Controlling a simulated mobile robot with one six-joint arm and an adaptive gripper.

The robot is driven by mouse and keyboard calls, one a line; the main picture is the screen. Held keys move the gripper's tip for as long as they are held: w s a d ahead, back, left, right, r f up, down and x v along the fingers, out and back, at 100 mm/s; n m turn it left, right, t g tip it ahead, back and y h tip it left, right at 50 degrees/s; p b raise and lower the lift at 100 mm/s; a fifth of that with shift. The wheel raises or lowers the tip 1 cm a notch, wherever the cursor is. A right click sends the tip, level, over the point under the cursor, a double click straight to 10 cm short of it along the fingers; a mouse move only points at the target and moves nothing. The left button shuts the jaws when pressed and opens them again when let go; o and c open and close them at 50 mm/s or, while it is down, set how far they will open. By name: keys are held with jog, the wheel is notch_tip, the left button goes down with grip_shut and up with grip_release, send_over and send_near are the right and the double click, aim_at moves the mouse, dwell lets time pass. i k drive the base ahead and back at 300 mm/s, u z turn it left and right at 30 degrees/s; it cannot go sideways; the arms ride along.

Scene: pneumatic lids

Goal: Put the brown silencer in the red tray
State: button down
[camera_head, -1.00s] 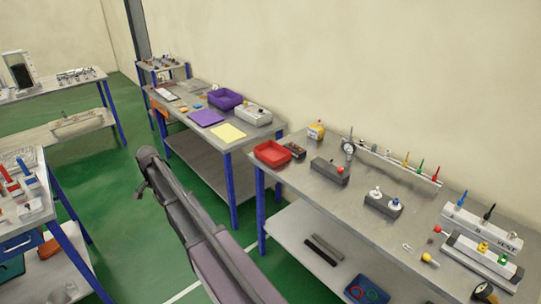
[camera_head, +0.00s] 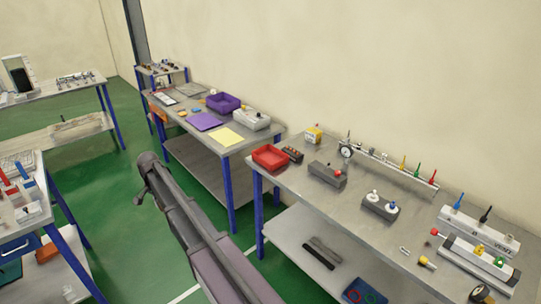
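The red tray (camera_head: 270,167) stands at the left end of the right-hand bench and looks empty. I cannot single out a brown silencer with certainty. A small yellow-gold fitting (camera_head: 427,262) with a pale end lies near the front edge of the same bench, and its type is too small to tell. My folded arm (camera_head: 200,225) rises from the bottom of the view, left of the bench and apart from the tray.
Grey blocks with knobs (camera_head: 380,207) and a dark fitting block (camera_head: 293,154) stand on the right-hand bench (camera_head: 330,225). A manifold rail with coloured fittings (camera_head: 395,165) runs behind them. A farther bench holds a purple bin (camera_head: 222,103). Green floor (camera_head: 130,230) is open left of my arm.

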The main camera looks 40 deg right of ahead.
aim_at(270, 160)
jog(key=z, duration=1.05)
jog(key=i, duration=1)
jog(key=z, duration=0.05)
